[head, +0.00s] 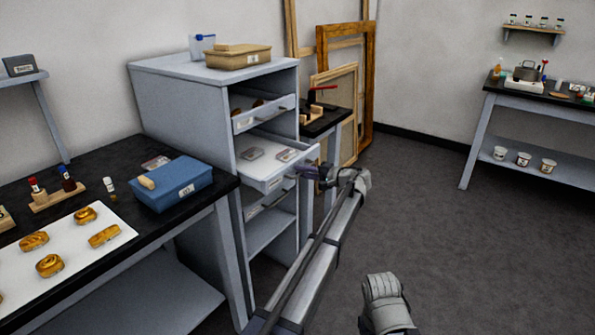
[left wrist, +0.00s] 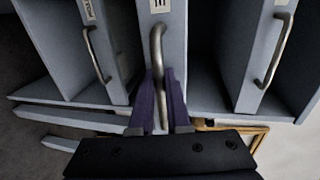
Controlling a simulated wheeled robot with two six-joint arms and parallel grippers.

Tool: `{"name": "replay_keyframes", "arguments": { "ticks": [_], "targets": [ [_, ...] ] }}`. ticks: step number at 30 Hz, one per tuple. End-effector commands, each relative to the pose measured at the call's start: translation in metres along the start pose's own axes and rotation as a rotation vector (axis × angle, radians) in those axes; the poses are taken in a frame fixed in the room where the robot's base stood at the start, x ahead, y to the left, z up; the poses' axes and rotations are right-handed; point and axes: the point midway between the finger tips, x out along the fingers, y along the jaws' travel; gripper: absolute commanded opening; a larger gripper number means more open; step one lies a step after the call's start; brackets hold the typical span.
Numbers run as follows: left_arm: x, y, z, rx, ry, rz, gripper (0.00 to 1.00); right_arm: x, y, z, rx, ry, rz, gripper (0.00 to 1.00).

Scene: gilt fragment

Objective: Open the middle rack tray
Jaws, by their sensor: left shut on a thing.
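The grey rack (head: 190,110) stands left of centre in the head view. Its middle tray (head: 268,173) is pulled well out, with a few small clear-lidded items inside. In the left wrist view, the tray's bent metal handle (left wrist: 156,45) lies between the purple fingers of my left gripper (left wrist: 160,115). My left gripper (head: 303,171) is shut on that handle at the tray's front. The upper tray (head: 265,114) stands partly out, and the lower tray (head: 265,200) sits below, partly hidden by the middle one. My right gripper does not show.
A tan box (head: 238,57) sits on top of the rack. A black bench (head: 110,235) at the left holds a blue box (head: 172,184) and a white sheet with gilt pieces. Wooden frames (head: 345,75) lean behind. Open floor (head: 460,240) lies to the right.

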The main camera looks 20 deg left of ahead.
Motion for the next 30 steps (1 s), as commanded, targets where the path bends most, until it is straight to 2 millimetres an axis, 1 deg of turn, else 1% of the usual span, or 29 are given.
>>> {"name": "replay_keyframes", "arguments": {
  "ticks": [1, 9, 15, 18, 22, 30],
  "targets": [
    [-0.010, 0.002, 0.001, 0.000, 0.001, 0.001, 0.00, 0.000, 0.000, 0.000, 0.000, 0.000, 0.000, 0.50],
    [-0.065, 0.014, 0.001, 0.000, 0.001, 0.001, 0.00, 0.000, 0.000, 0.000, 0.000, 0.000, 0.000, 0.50],
    [-0.095, 0.020, 0.001, 0.001, 0.000, 0.001, 0.00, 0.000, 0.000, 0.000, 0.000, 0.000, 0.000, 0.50],
    [-0.105, 0.022, 0.001, 0.001, -0.001, 0.001, 0.00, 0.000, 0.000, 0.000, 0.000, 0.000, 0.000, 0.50],
    [-0.112, 0.024, 0.001, 0.000, -0.002, 0.001, 0.00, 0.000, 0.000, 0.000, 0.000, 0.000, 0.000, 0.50],
    [-0.116, 0.025, 0.001, 0.000, -0.002, 0.001, 0.00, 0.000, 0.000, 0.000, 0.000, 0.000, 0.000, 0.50]
  ]
}}
